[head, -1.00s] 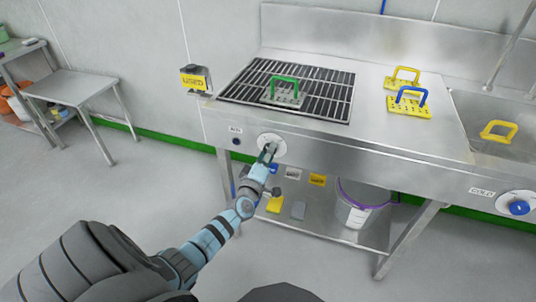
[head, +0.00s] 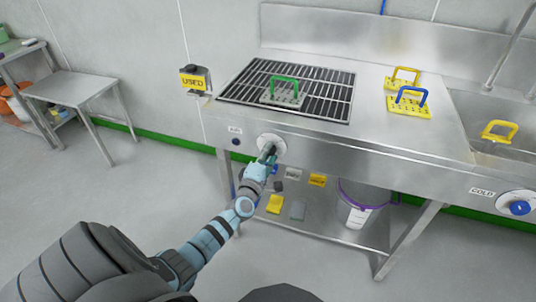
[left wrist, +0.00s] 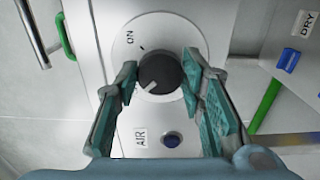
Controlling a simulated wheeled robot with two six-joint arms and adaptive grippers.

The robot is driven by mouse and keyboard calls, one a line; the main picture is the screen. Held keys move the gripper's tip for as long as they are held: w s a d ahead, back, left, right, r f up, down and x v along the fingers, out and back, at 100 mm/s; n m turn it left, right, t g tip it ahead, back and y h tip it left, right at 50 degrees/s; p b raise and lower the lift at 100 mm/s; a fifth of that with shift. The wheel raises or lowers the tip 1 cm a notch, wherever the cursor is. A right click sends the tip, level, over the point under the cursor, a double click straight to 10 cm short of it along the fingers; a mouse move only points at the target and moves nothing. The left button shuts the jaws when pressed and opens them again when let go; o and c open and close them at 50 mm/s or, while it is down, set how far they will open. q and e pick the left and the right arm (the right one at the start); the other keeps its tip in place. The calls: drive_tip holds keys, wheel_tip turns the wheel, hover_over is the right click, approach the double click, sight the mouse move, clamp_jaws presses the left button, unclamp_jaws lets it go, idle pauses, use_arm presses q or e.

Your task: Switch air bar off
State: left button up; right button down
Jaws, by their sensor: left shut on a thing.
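The air knob (left wrist: 165,72) is dark and round, with a pale pointer mark towards its lower left in the left wrist view. It sits on a white round plate (left wrist: 198,38) marked ON near the rim. The plate also shows on the front of the steel bench in the head view (head: 273,138). My left gripper (left wrist: 160,78) has a finger on each side of the knob and is shut on it; in the head view the gripper (head: 267,153) hides the knob. An AIR label (left wrist: 140,138) and a dark blue button (left wrist: 171,139) are beside the plate. My right gripper is out of view.
A grille (head: 330,85) on the bench top bears a green-handled brush block (head: 285,92). A purple-rimmed bucket (head: 358,215) stands on the lower shelf.

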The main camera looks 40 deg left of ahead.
use_arm(q)
drive_tip(key=shift+f, duration=0.1)
drive_tip(key=o, duration=1.1)
drive_tip(key=shift+o, duration=0.2)
drive_tip(key=v, duration=1.2)
